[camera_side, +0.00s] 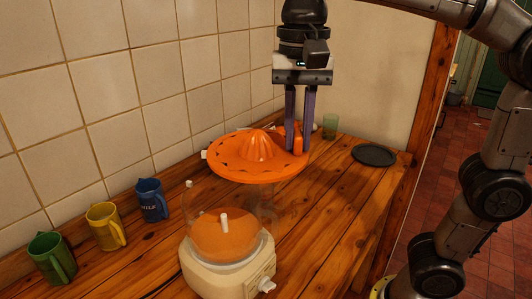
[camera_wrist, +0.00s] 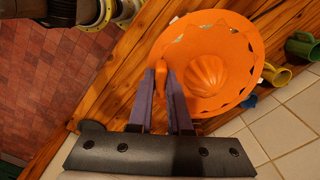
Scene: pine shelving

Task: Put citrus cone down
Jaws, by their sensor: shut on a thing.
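The orange citrus cone (camera_side: 259,148) is a wide dish with a ribbed cone in its middle. It is held roughly level above the counter, behind and above the juicer base in the side view. My gripper (camera_side: 299,149) points down and is shut on the handle at the right edge of the cone. The wrist view also shows the cone (camera_wrist: 208,78) with its handle between the fingers. The cream juicer base (camera_side: 229,272) has a clear bowl with orange juice and a white center spindle. The cone hides most of the juicer in the wrist view.
Green (camera_side: 51,257), yellow (camera_side: 105,226) and blue (camera_side: 151,199) mugs stand along the tiled wall at left. A dark round plate (camera_side: 374,155) lies at right, and a green glass (camera_side: 330,127) stands behind. The wooden counter (camera_side: 330,205) is clear right of the juicer.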

